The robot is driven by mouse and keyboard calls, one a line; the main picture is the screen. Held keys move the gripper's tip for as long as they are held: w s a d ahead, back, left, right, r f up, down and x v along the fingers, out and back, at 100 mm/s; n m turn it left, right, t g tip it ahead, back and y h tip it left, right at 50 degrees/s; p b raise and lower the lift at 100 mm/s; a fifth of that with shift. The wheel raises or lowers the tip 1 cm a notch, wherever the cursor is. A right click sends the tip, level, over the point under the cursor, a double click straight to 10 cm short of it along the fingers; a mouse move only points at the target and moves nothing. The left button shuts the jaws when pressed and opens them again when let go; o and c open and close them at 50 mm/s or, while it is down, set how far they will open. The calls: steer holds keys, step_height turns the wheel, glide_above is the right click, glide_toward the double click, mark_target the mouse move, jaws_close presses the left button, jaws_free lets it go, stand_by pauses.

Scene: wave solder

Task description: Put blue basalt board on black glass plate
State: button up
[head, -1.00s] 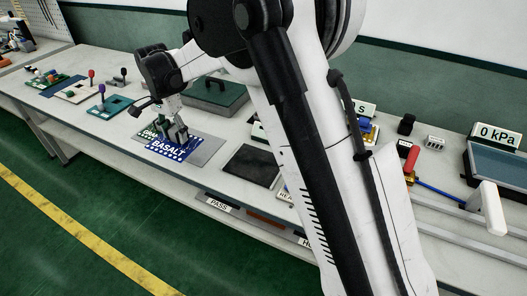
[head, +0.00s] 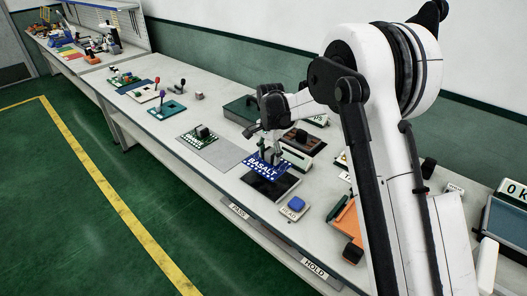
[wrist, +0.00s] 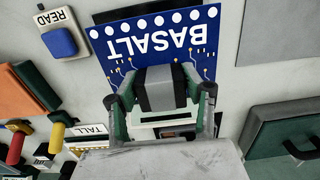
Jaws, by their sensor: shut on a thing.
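The blue board marked BASALT (head: 263,167) is held in my gripper (head: 270,153). In the wrist view the fingers (wrist: 160,96) are shut on a dark grip block on the board (wrist: 205,43). The black glass plate (head: 272,188) lies on the bench under and in front of the board in the head view. The board covers the plate's back part and seems to be slightly above it. In the wrist view dark plate edges show past the board. The exact gap cannot be told.
A grey plate (head: 228,155) and a green board (head: 196,137) lie to the left. A blue button with a READ label (head: 297,204) is at the right of the black plate. A dark green case (head: 240,110) stands behind. Orange items (head: 346,220) lie further right.

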mark_target(272, 168)
steer(key=shift+s+d+f, duration=0.1)
steer(key=shift+d+f, duration=0.05)
steer(key=shift+d, duration=0.55)
steer(key=shift+a, duration=0.1)
steer(key=shift+f+b, duration=0.2)
steer(key=shift+b, duration=0.2)
steer(key=shift+f+b, duration=2.2)
steer(key=shift+f, duration=0.6)
steer(key=shift+f+b, duration=0.35)
steer(key=shift+f, duration=0.15)
steer(key=o, duration=1.5)
